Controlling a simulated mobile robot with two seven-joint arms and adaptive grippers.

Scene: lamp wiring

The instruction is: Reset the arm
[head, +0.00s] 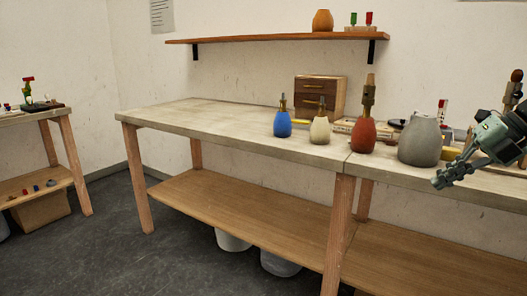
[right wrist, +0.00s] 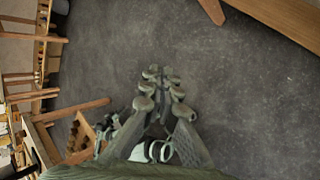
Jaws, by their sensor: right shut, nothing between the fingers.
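My right gripper (head: 447,181) is at the right side of the head view, in front of the workbench's front edge and clear of everything. It points to the lower left. In the right wrist view its fingers (right wrist: 163,75) are together with nothing between them, over the bare grey floor (right wrist: 230,95). My left gripper is in neither view. On the workbench (head: 190,113) stand a blue lamp base (head: 282,124), a cream lamp base (head: 320,131), a red lamp base (head: 363,135) and a larger grey lamp base (head: 419,143), all upright.
A small wooden drawer box (head: 319,95) stands against the wall behind the lamps. A wall shelf (head: 280,38) holds an orange vase (head: 322,21). A second table (head: 30,118) is at the left. The left half of the workbench top is clear. Buckets (head: 280,264) stand beneath it.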

